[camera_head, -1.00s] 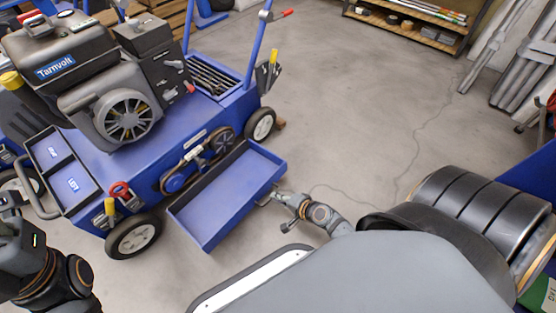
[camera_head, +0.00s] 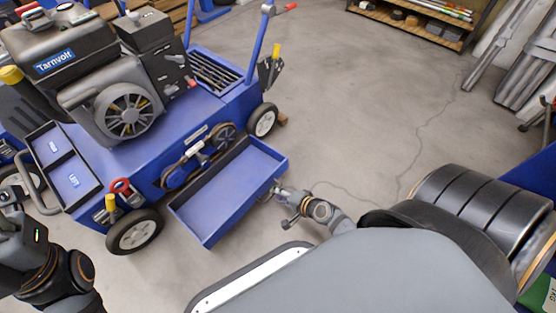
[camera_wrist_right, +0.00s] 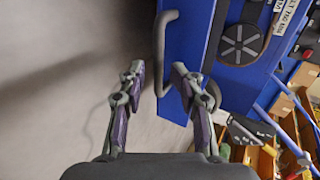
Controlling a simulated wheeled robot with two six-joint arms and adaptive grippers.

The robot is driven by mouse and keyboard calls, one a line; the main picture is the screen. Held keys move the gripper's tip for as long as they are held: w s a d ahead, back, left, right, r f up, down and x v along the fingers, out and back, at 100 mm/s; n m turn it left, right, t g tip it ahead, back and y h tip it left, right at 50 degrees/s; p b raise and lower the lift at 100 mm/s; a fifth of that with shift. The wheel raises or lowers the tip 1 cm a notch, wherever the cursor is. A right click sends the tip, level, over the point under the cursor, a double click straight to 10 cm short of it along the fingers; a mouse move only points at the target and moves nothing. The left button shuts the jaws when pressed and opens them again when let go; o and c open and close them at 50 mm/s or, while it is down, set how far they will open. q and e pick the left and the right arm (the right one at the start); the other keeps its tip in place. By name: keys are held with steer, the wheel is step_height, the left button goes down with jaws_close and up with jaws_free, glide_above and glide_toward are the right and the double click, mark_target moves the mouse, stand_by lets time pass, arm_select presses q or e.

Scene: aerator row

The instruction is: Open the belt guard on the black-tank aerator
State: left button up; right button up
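The aerator with the black tank and engine (camera_head: 75,50) fills the left of the head view. Its blue belt guard (camera_head: 230,192) hangs swung down and outward like a shallow tray, leaving the pulleys and belt (camera_head: 200,152) exposed. In the wrist view, a grey bar handle (camera_wrist_right: 160,40) stands on the guard's edge (camera_wrist_right: 185,50). My right gripper (camera_head: 279,191) is at the guard's outer edge; in the wrist view its fingers (camera_wrist_right: 158,88) are apart, with the handle's near end between them. I cannot tell whether they touch it. My left gripper (camera_head: 12,198) is partly visible at the left edge, its fingers unclear.
A red-handled part (camera_head: 121,187) and a yellow-capped post (camera_head: 110,203) stand near the front wheel (camera_head: 135,232). A rear wheel (camera_head: 263,120) is beyond the guard. A shelf (camera_head: 410,22) stands at the back. The concrete floor right of the aerator is clear.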

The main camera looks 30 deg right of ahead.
step_height(320, 180, up, 9)
steer(key=shift+f, duration=0.1)
stand_by(0.5)
